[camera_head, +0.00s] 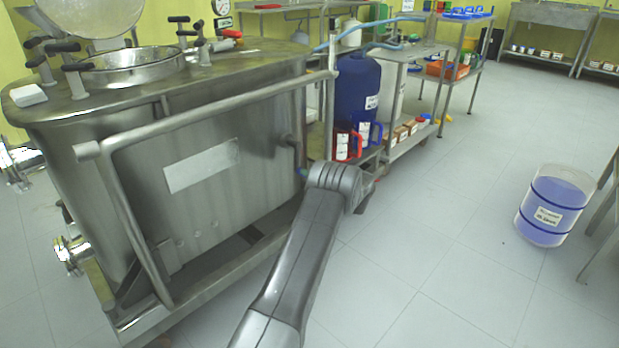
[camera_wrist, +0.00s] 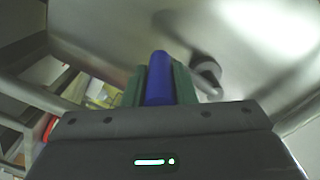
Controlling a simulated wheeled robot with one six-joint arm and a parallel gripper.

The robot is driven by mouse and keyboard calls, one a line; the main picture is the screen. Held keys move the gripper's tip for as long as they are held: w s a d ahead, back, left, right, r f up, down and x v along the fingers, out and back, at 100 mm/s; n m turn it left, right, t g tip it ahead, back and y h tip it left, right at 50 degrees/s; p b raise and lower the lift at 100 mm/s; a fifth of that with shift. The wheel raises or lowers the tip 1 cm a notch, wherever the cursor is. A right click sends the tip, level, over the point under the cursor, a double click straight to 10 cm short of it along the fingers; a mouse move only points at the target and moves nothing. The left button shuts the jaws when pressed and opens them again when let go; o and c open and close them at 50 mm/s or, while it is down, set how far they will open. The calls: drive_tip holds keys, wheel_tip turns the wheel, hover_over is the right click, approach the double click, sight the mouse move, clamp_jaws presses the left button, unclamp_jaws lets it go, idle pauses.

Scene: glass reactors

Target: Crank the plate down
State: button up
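My gripper (camera_wrist: 160,98) shows in the wrist view with its two green fingers close against both sides of a blue cylindrical handle (camera_wrist: 159,75). The handle points away toward the grey metal wall of the tank. What it joins to is hidden. In the head view my arm reaches to the right end of the steel tank (camera_head: 225,215), and my gripper is mostly hidden behind the wrist. I cannot make out the plate in either view.
A steel rail (camera_head: 215,112) runs along the tank's front. A blue drum (camera_head: 357,85) and red and blue jugs (camera_head: 343,146) stand beyond my wrist. A bucket of blue liquid (camera_head: 550,207) stands on the right. The floor between is clear.

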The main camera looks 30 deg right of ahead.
drive_tip(key=o, duration=0.4)
drive_tip(key=shift+w+a+r, duration=0.15)
drive_tip(key=shift+w+a, duration=0.05)
drive_tip(key=shift+o, duration=0.2)
drive_tip(key=shift+s+d, duration=0.1)
drive_tip(key=shift+s, duration=0.05)
drive_tip(key=p+v, duration=0.4)
drive_tip(key=v, duration=0.9)
drive_tip(key=shift+s, duration=0.3)
drive_tip(key=shift+w, duration=0.1)
drive_tip(key=b+x, duration=0.4)
drive_tip(key=x, duration=0.9)
drive_tip(key=shift+w+f, duration=0.2)
drive_tip(key=shift+r, duration=0.1)
